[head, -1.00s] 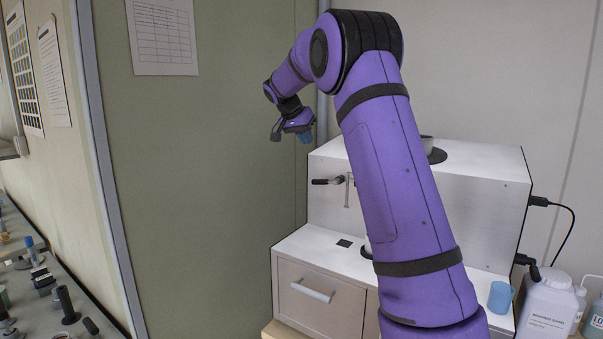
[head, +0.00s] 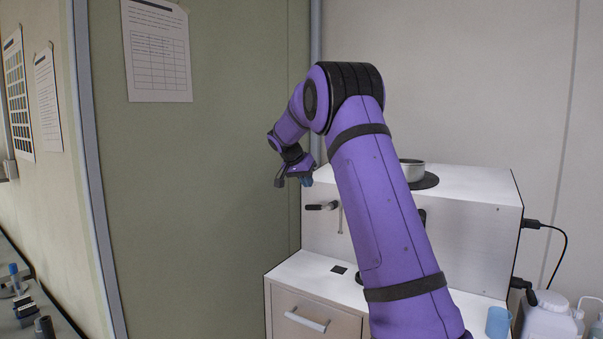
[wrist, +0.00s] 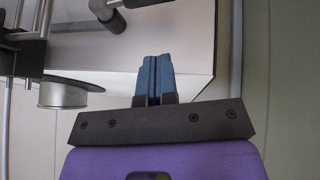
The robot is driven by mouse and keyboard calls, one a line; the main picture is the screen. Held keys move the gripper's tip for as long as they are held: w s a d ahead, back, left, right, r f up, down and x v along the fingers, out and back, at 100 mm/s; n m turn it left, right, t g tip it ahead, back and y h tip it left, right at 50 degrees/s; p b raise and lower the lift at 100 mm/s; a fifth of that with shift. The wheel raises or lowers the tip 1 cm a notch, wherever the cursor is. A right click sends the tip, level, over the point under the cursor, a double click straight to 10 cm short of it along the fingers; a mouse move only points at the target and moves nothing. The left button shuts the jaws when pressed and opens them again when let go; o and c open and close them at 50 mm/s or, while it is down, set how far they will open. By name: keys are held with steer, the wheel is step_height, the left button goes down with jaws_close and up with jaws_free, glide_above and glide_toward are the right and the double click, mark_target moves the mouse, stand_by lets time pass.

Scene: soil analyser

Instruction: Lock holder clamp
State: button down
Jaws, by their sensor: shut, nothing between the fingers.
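The soil analyser (head: 448,228) is a white box unit, partly hidden behind my arm. A lever with a black grip (head: 320,206) and a thin metal rod sticks out of its front at the left; it looks like the clamp handle. In the wrist view, black bars and a knob (wrist: 106,14) show at the top left, with a metal cup-like part (wrist: 62,93) below them. My gripper (head: 308,181) is just above the lever in the head view, apart from it. Its blue fingertips (wrist: 154,76) are shut and empty in front of the analyser's grey face.
A green wall panel (head: 200,200) stands left of the analyser. A drawer (head: 310,318) is below its ledge. A blue cup (head: 498,321) and bottles (head: 548,318) stand at the right. Cables (head: 563,255) hang from the right side.

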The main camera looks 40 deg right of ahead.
mark_target(310, 206)
steer(key=f, duration=0.3)
steer(key=d+f, duration=0.1)
steer(key=shift+s+f, duration=0.3)
steer(key=shift+f, duration=0.1)
steer(key=shift+s+f, duration=0.15)
steer(key=shift+f, duration=0.45)
steer(key=shift+a+f+g, duration=0.1)
steer(key=shift+f+g, duration=0.2)
steer(key=shift+g, duration=0.1)
steer(key=f+g, duration=0.1)
steer(key=f+n+g+h, duration=0.1)
steer(key=shift+w+a+g, duration=0.1)
steer(key=shift+w+g, duration=0.2)
steer(key=s+d+f+n+g+h, duration=0.1)
steer(key=s+f+n+g+h, duration=0.2)
steer(key=f+n+g+h, duration=0.2)
steer(key=shift+s+d+f+g+h, duration=0.3)
steer(key=shift+f+g+h, duration=0.4)
steer(key=shift+g, duration=0.9)
steer(key=shift+r+n, duration=0.1)
steer(key=shift+n, duration=0.2)
